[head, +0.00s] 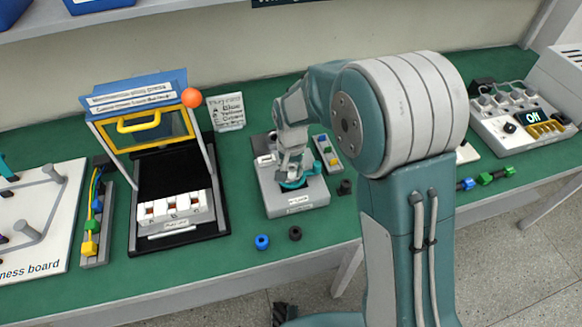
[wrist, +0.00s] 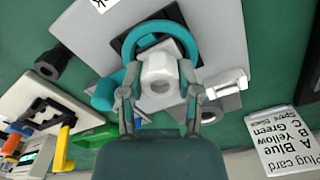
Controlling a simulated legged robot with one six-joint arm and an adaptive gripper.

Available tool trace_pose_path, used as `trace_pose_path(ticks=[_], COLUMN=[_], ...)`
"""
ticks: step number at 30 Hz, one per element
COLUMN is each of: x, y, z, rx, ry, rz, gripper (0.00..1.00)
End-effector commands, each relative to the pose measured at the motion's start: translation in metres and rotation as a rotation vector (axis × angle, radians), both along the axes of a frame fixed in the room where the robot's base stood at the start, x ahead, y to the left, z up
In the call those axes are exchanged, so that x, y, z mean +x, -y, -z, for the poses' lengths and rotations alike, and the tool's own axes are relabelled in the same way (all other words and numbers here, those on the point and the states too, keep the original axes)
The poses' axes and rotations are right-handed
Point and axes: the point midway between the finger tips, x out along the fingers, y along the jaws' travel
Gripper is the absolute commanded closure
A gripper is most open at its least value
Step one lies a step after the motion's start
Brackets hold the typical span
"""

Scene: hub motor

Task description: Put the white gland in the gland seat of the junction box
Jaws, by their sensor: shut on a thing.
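The white gland (wrist: 160,74) is a white nut-like piece with a round hole, between my fingertips in the wrist view. My gripper (wrist: 159,78) is shut on it. In the head view, my gripper (head: 293,172) is low over a grey box (head: 312,198), which I take to be the junction box. A teal ring (wrist: 155,26) lies on the box around a dark opening; it also shows in the head view (head: 296,185). The gland overlaps this opening in the wrist view. I cannot tell whether it touches the seat, which is hidden beneath it.
A blue ring (head: 262,242) and a black ring (head: 295,233) lie in front of the box. A black piece (head: 345,187) stands to its right. A press (head: 165,140) with an orange ball is left; a plug card (head: 226,111) stands behind. My arm hides table at right.

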Motion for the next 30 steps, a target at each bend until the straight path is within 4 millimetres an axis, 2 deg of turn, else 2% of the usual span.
trace_pose_path(ticks=[15, 16, 17, 18, 30], x=[-0.0002, -0.0002, -0.0001, -0.0001, 0.0], y=[0.0001, 0.0001, 0.0001, 0.0001, 0.0], z=[0.0051, 0.0051, 0.0051, 0.005, 0.0043], rx=[0.0, 0.0, 0.0, 0.0, 0.0], ry=[0.0, 0.0, 0.0, 0.0, 0.0], rz=[0.0, 0.0, 0.0, 0.0, 0.0], gripper=[0.96, 0.47, 0.34, 0.16, 0.16])
